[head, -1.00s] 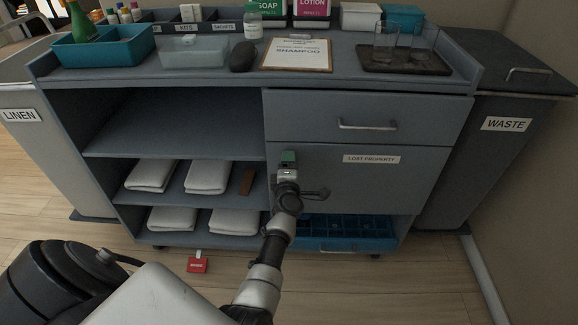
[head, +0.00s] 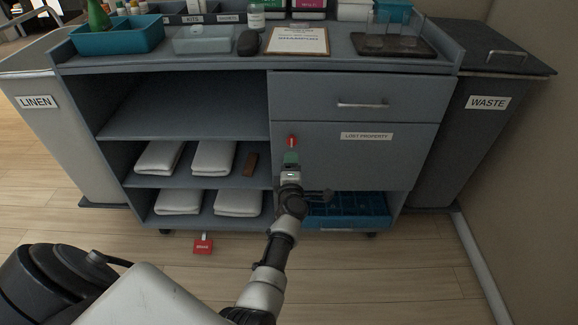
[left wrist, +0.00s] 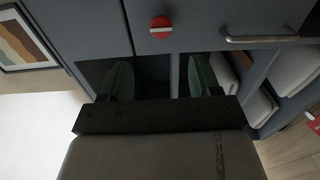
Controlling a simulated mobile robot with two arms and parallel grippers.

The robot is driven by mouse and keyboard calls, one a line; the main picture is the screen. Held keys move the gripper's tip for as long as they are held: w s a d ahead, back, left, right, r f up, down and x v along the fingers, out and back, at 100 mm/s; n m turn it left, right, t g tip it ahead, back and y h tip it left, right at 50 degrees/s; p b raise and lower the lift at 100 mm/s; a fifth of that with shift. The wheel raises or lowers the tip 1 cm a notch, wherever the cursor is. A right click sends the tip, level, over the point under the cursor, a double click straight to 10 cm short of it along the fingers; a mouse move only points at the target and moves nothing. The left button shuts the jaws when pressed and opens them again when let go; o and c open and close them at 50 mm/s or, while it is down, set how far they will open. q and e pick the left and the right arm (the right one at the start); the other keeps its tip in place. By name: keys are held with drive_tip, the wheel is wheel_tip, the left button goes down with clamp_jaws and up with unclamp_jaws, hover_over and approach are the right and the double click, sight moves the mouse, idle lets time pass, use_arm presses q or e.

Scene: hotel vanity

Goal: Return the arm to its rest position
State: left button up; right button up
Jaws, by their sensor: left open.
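My left gripper (head: 291,158) is in front of the cart's lower right panel, labelled "LOST PROPERTY" (head: 367,136). Its arm rises from the bottom of the head view. In the left wrist view the two green fingers of the gripper (left wrist: 158,65) stand wide apart with nothing between them. A red round disc (head: 291,141) on the panel shows just above the fingertips in the head view. It has a white bar in the left wrist view (left wrist: 160,27), clear of the fingers. My right gripper is not in view.
The grey cart's top (head: 210,62) holds a teal bin (head: 117,40), a clipboard (head: 297,41) and a tray with glasses (head: 392,46). Folded towels (head: 213,158) lie on the left shelves. A blue compartment tray (head: 350,208) sits low right.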

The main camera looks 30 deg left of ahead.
use_arm(q)
drive_tip(key=s+d+f+m+g+h, duration=0.1)
drive_tip(key=s+d+f+m+h, duration=0.3)
drive_tip(key=f+m, duration=0.3)
drive_tip(key=s+d+f+m+g+h, duration=0.1)
drive_tip(key=s+d+f+m+h, duration=0.3)
drive_tip(key=f, duration=0.4)
drive_tip(key=s+d+f+m+g+h, duration=0.1)
drive_tip(key=s+d+f+m+g, duration=0.3)
drive_tip(key=s+f, duration=0.45)
drive_tip(key=s+d+f+m+g+h, duration=0.1)
drive_tip(key=s+f+m+g, duration=0.1)
drive_tip(key=s+f+m, duration=0.55)
drive_tip(key=s+f+m+g+p, duration=0.1)
drive_tip(key=s+f+m+g, duration=0.15)
drive_tip(key=s, duration=0.85)
drive_tip(key=s+f+m+g, duration=0.2)
drive_tip(key=s+f+g, duration=0.15)
drive_tip(key=s, duration=0.65)
drive_tip(key=s+a+r+p, duration=0.2)
drive_tip(key=s+r+p, duration=0.4)
drive_tip(key=p, duration=0.6)
drive_tip(key=s, duration=0.2)
drive_tip(key=shift+s+r+y, duration=0.3)
drive_tip(key=shift+y, duration=0.1)
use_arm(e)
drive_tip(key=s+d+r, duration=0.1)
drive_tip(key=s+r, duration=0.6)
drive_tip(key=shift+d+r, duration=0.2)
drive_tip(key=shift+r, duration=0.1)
